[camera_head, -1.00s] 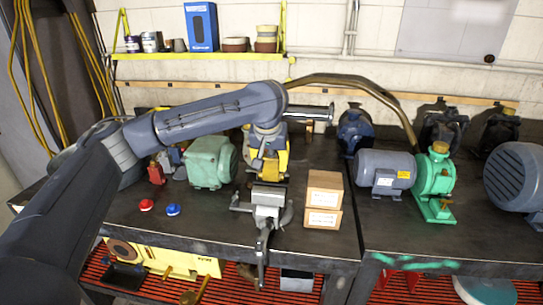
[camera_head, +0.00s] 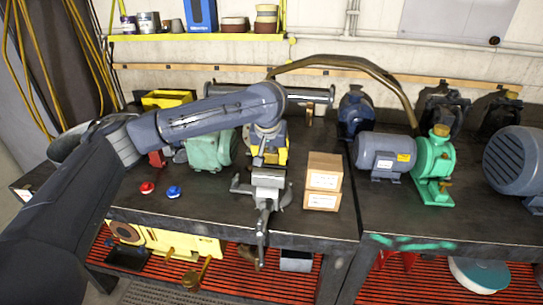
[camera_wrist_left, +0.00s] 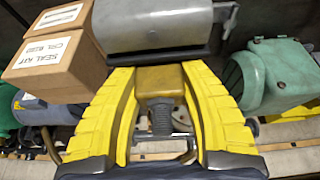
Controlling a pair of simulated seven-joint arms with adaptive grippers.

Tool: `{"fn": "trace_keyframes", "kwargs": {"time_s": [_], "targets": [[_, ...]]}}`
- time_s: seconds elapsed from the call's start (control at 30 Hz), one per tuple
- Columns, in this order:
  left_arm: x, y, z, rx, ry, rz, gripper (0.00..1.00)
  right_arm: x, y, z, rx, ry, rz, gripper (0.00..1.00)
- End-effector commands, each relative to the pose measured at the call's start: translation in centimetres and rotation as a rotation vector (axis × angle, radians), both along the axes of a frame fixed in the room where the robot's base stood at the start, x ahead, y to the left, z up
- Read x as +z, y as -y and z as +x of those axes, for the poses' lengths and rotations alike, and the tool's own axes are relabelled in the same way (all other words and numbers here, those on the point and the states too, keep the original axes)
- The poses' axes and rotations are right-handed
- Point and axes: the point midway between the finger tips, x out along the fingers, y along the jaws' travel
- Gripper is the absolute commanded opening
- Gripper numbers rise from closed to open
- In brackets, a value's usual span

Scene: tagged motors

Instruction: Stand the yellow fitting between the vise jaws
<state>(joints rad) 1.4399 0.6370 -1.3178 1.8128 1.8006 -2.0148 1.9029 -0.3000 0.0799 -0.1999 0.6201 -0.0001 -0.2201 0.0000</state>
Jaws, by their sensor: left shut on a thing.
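The grey vise (camera_head: 268,180) stands at the front edge of the bench. Its grey body (camera_wrist_left: 155,25) also fills the top middle of the left wrist view. My left gripper (camera_head: 267,156), with yellow fingers, is just behind the vise in the head view. It is shut on the yellow fitting (camera_wrist_left: 160,80), a dull yellow block between the fingertips in the left wrist view. A ribbed grey stem shows below the block there. In the head view the fitting is hard to tell from the yellow fingers. The space between the vise jaws is not clearly seen. My right gripper is in no view.
Two stacked cardboard boxes (camera_head: 323,182) stand right of the vise. A green motor (camera_head: 208,150) stands left of my gripper, with red (camera_head: 147,188) and blue (camera_head: 173,192) buttons in front. A grey motor (camera_head: 385,155) and green pump (camera_head: 434,170) stand further right.

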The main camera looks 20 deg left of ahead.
Motion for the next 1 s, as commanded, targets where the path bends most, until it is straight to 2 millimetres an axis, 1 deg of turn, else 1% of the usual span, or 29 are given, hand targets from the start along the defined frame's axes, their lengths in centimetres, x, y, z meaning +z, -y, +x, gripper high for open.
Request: {"fn": "trace_keyframes", "kwargs": {"time_s": [0.2,0.23,0.4,0.6,0.73,0.87,1.0], "targets": [[0.1,0.0,0.0,0.0,0.002,-0.001,0.07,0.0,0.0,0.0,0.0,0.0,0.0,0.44],[0.1,0.0,0.0,0.0,0.002,-0.001,0.45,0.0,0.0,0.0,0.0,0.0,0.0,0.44],[0.1,0.0,0.0,0.0,0.001,-0.001,0.65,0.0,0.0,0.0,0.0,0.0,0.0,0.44],[-0.1,0.0,0.0,0.0,-0.002,0.001,0.66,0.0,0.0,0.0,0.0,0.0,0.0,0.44],[0.2,0.0,-0.1,0.0,-0.001,0.0,0.66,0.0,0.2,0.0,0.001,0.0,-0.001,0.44],[1.1,0.0,-0.4,-0.001,0.002,0.001,0.66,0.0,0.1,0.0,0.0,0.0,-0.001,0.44],[3.0,0.1,-1.1,-0.001,0.005,0.001,0.66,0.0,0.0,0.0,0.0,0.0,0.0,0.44]]}}
